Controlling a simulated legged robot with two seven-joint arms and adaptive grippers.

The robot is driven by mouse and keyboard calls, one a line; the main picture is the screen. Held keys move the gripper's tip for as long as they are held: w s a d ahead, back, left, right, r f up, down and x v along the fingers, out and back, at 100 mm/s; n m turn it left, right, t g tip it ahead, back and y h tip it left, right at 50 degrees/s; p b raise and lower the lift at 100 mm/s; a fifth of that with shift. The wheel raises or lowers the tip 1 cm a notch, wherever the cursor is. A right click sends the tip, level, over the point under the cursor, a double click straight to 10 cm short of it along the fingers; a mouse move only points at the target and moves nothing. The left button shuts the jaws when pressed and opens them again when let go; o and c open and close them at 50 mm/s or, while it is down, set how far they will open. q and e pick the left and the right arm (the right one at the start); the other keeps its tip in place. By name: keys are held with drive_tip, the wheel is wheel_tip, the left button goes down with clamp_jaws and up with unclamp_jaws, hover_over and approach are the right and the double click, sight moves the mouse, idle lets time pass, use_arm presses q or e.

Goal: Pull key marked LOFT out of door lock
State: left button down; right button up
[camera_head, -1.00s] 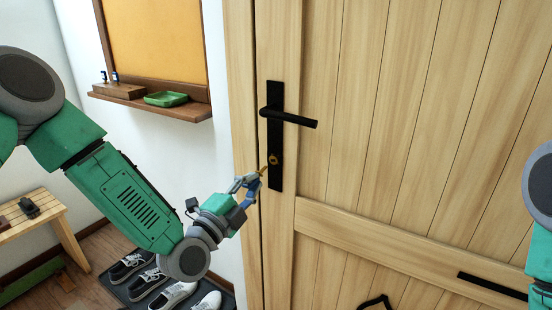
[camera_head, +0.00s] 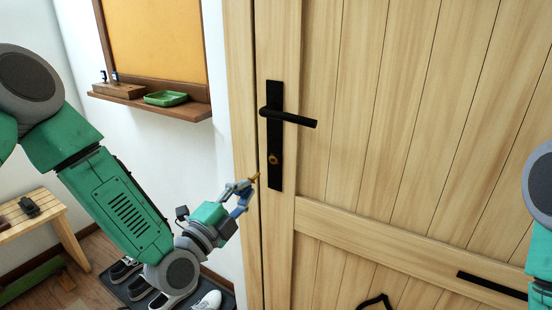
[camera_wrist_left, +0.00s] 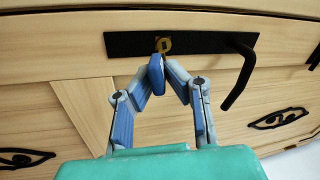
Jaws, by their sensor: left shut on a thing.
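The door lock (camera_head: 273,158) is a round brass cylinder low on the tall black plate (camera_head: 275,180) of the wooden door. My left gripper (camera_head: 248,184) is shut on a brass key (camera_head: 254,177), left of and below the lock. The key's thin end sticks out past the fingertips, apart from the lock. No LOFT marking can be read. My right gripper is out of view.
A black handle (camera_head: 292,118) sticks out above the lock. A wooden ledge (camera_head: 160,106) holds a green tray (camera_head: 165,98). Shoes (camera_head: 208,300) stand on a dark mat, and a wooden bench (camera_head: 62,222) is at the left. The space before the door is clear.

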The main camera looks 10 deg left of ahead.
use_arm(q)
drive_tip(key=shift+a+v, duration=0.1)
drive_tip(key=shift+v, duration=1.25)
drive_tip(key=shift+a+v, duration=0.15)
drive_tip(key=shift+v, duration=1.25)
drive_tip(key=shift+w+f, duration=0.1)
drive_tip(key=shift+w, duration=0.1)
